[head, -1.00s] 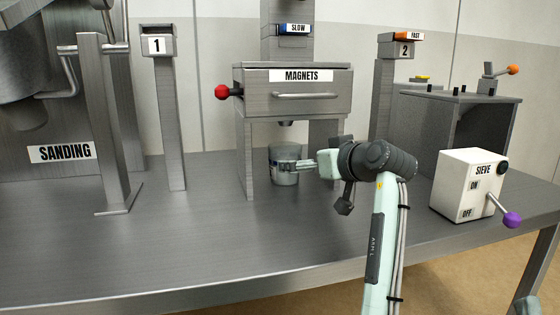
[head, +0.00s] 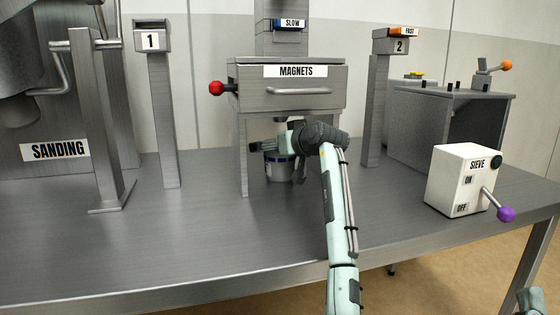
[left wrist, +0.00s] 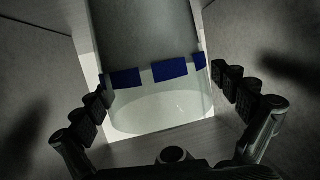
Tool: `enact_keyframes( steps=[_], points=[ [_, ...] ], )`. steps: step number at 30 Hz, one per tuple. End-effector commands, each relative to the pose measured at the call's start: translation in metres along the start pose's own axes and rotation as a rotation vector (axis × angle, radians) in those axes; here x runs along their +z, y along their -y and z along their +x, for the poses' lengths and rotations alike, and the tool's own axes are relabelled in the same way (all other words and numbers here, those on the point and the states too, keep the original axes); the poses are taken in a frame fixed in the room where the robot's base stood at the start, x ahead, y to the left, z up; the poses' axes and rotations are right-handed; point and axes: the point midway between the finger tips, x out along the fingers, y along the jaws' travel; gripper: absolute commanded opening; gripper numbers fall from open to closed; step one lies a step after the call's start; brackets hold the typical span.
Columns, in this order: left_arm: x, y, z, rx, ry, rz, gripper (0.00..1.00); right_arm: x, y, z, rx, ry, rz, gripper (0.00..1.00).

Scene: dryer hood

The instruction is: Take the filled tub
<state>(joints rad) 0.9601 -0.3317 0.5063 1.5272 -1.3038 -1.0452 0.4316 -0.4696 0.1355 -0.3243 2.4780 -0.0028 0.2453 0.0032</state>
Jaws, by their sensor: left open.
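The tub (head: 280,170) stands on the steel bench under the magnets unit (head: 290,103). It is a round clear-grey vessel with blue marks around it. In the left wrist view the tub (left wrist: 155,100) fills the middle, with a pale ellipse in its lower part; I cannot tell how full it is. My left gripper (head: 262,146) is at the tub's upper part and hides some of its rim. In the wrist view the left gripper (left wrist: 165,95) is open, with one finger on each side of the tub.
Legs of the magnets unit (head: 243,160) stand close beside the tub. Post 1 (head: 163,115) and the sanding machine (head: 52,150) are at left. Post 2 (head: 376,110) and the white sieve box (head: 458,180) are at right. The front of the bench (head: 200,245) is clear.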

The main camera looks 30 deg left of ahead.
Motion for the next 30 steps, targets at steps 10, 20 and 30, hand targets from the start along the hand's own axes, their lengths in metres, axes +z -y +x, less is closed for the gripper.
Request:
enact_keyframes(
  steps=[10,20,30],
  points=[
    [-0.0003,0.0000,0.0107,0.001,0.000,-0.001,0.98,-0.0043,-0.0008,0.0012,0.000,-0.025,-0.003,0.75],
    [0.0000,0.0000,0.0104,0.001,0.000,-0.001,0.58,-0.0029,-0.0009,0.0011,0.001,-0.020,-0.003,0.75],
    [0.0001,-0.0001,0.0103,0.001,0.000,-0.001,0.30,-0.0020,-0.0009,0.0007,0.001,-0.017,-0.002,0.75]
  ],
)
